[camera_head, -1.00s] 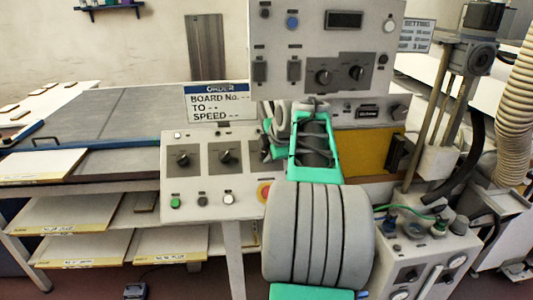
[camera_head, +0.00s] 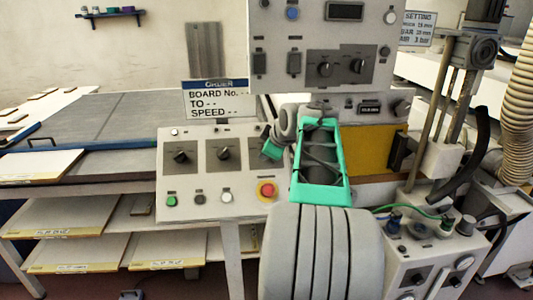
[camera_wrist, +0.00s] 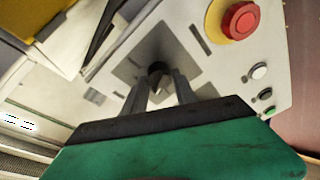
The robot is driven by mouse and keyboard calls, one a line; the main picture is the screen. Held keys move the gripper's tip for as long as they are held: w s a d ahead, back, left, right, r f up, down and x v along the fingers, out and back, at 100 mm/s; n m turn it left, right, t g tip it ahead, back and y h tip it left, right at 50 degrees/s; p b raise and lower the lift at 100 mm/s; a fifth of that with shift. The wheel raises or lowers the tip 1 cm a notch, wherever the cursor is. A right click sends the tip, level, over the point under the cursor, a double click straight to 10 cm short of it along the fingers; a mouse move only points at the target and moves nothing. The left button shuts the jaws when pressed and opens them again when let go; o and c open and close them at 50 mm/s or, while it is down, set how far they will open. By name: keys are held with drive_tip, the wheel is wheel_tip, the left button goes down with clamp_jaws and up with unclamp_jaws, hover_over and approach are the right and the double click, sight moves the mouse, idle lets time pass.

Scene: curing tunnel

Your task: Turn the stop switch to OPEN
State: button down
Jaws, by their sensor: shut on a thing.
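The lower panel (camera_head: 210,193) of the machine has a row of dark rotary switches: a left one (camera_head: 181,156), a middle one (camera_head: 223,153), and a right-hand one largely hidden by my gripper (camera_head: 268,149). In the wrist view, my gripper (camera_wrist: 159,80) is shut on the dark knob of a rotary switch (camera_wrist: 158,68), which sits on a grey plate. Its fingers lie on either side of the knob. I cannot read its labels or its exact setting.
A red stop button (camera_head: 266,190) on a yellow ring is close to my gripper and also shows in the wrist view (camera_wrist: 240,20). Green (camera_head: 171,202), dark and white buttons line the panel's lower edge. An upper panel (camera_head: 322,85) overhangs behind my arm.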

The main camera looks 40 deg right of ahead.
drive_tip(key=shift+m, duration=0.4)
drive_tip(key=c, duration=1)
unclamp_jaws()
drive_tip(key=v, duration=0.7)
drive_tip(key=shift+s+r+b, duration=0.2)
drive_tip(key=shift+r+b, duration=0.05)
drive_tip(key=shift+b, duration=0.1)
drive_tip(key=shift+a, duration=0.15)
